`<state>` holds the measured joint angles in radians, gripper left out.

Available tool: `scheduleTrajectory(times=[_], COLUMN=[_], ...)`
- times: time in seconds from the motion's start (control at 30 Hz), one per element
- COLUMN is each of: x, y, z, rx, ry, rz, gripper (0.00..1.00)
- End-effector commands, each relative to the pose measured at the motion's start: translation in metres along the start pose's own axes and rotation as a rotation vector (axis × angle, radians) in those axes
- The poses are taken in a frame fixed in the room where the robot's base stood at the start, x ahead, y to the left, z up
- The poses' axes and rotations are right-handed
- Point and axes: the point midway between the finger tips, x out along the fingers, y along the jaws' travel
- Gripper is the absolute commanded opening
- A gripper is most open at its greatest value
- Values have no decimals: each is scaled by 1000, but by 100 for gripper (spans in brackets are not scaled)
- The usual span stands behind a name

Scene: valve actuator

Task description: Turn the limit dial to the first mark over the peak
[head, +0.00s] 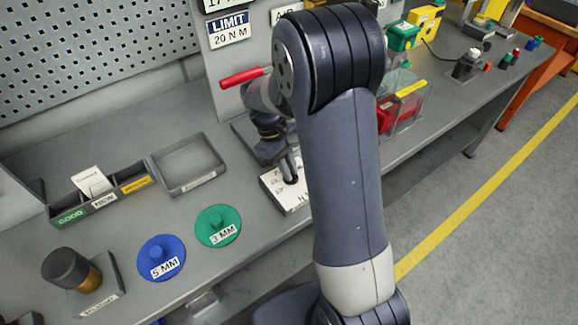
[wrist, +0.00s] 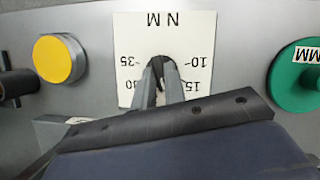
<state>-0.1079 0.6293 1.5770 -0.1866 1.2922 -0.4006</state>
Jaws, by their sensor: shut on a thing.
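The limit dial's white scale plate (wrist: 135,35) shows upside down in the wrist view, with "N M" and the numbers 10, 15, 30 and 35 in sight. Its near part is hidden behind my gripper. In the head view the plate (head: 298,202) lies on the bench, partly behind my arm. My gripper (wrist: 162,72) is shut on the dark dial knob (wrist: 157,64) at the plate's middle; it also shows in the head view (head: 289,172). The pointer's reading cannot be made out. A sign (head: 228,30) reads "LIMIT 20 N M".
A green "3 MM" disc (head: 218,226) and a blue "5 MM" disc (head: 161,258) lie on the bench left of the plate. An empty grey tray (head: 189,188) and a labelled bin (head: 103,203) stand behind them. A red handle (head: 241,78) sticks out near my wrist.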

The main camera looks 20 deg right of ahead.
Motion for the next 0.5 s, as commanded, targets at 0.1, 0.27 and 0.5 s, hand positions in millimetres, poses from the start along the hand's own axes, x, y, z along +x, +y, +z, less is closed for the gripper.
scheduleTrajectory(times=[0.1, 0.27, 0.5], x=[-1, 0, 0], y=[0, 0, 0], z=[0, 0, 0], rx=[-35, -59, -67], ry=[3, 3, 3], rz=[16, 25, 28], gripper=[0, 0, 0])
